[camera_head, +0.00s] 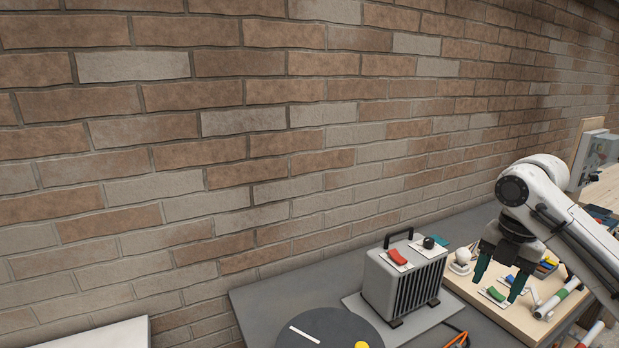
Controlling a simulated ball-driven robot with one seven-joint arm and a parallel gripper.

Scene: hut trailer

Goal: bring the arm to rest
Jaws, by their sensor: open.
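My arm comes in from the right edge in the head view. My gripper (499,284) hangs at its end with the two teal fingers pointing down. A green piece (495,294) on a pale plate shows between and beyond the fingers. I cannot tell how high the fingertips are above it.
A grey ribbed box (404,277) with a handle, a red piece and a black knob stands left of my gripper. A dark round disc (325,330) lies at the front. Small parts crowd the board. A brick wall (250,130) stands behind the bench.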

